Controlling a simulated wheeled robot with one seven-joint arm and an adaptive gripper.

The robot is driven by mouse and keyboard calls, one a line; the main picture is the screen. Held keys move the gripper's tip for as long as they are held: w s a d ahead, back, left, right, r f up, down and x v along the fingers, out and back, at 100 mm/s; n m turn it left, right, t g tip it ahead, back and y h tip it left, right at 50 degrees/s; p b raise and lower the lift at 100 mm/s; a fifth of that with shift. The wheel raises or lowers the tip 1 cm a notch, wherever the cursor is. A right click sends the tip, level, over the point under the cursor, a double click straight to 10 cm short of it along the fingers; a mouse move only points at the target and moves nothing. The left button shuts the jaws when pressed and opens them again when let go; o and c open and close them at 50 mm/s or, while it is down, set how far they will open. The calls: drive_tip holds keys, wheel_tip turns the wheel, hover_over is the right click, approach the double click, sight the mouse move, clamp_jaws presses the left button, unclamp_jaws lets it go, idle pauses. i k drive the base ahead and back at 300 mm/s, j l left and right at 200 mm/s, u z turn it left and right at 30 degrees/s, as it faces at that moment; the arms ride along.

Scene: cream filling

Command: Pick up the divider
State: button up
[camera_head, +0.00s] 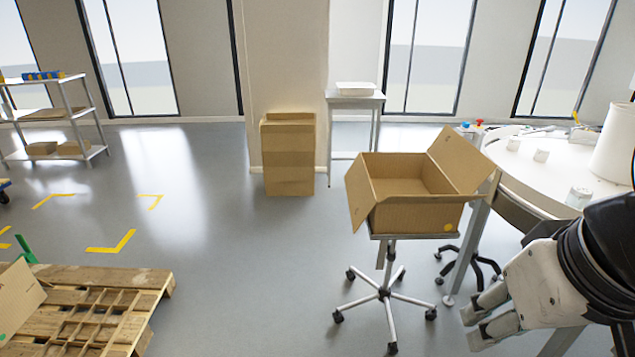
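A brown divider (88,312), a flat grid of crossing strips, lies on the wooden pallet (150,277) at the lower left. Its near part is cut off by the bottom of the picture. My gripper (475,329) is at the lower right, far from the divider. Its two fingers point left with a gap between them, and nothing shows in the gap.
An open cardboard box (415,217) stands on a wheeled stand (385,293) between gripper and pallet. A white round table (535,180) is at the right. A cardboard piece (15,298) leans at the pallet's left. Floor between stand and pallet is clear.

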sight(66, 344)
drive_tip(key=u, duration=1.65)
drive_tip(key=z, duration=1.85)
drive_tip(key=u, duration=1.85)
drive_tip(key=i+l, duration=0.2)
drive_tip(key=i, duration=0.3)
drive_tip(key=i+l+z, duration=0.1)
drive_tip(key=i+l, duration=0.15)
drive_tip(key=i, duration=0.2)
drive_tip(key=i+l, duration=0.15)
drive_tip(key=i, duration=0.35)
drive_tip(key=i+l+z, duration=0.1)
drive_tip(key=i, duration=0.4)
drive_tip(key=i+l, duration=0.2)
drive_tip(key=i, duration=0.3)
